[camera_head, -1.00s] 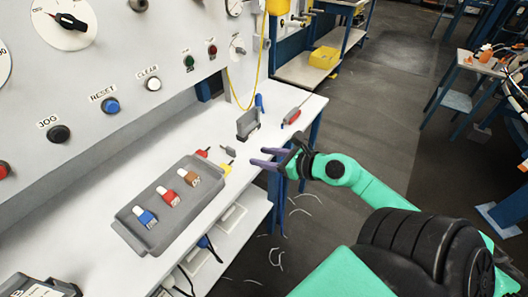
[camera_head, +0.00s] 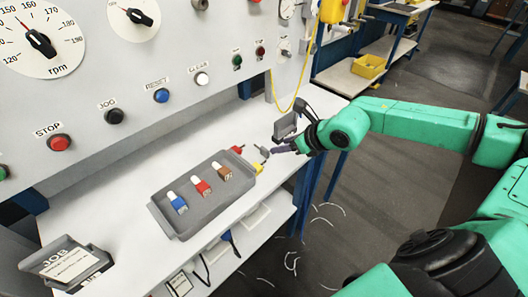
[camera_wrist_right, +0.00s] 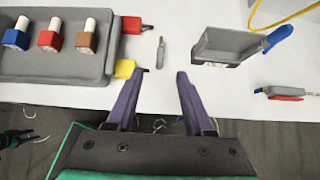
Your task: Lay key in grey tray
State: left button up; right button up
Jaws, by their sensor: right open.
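A small grey piece with a thin shaft (camera_head: 262,152), which looks like the key, lies on the white bench; it also shows in the right wrist view (camera_wrist_right: 161,52). The long grey tray (camera_head: 188,236) lies to its left and holds blue, red and brown blocks with white tops. My right gripper (camera_head: 281,149) is just right of the grey piece in the head view. In the right wrist view the open purple fingers (camera_wrist_right: 163,76) have nothing between them, and the grey piece lies ahead of the gap. My left gripper is out of view.
A red piece (camera_head: 238,149) and a yellow piece (camera_head: 258,168) lie beside the tray's right end. An upright grey holder (camera_head: 285,124) stands behind my right gripper. A job-card stand (camera_head: 70,265) is at front left. The control panel rises behind the bench.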

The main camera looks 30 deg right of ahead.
aim_at(265, 149)
jog(key=p+x, duration=0.3)
jog(key=x, duration=0.8)
jog(key=shift+s, duration=0.1)
grip_shut()
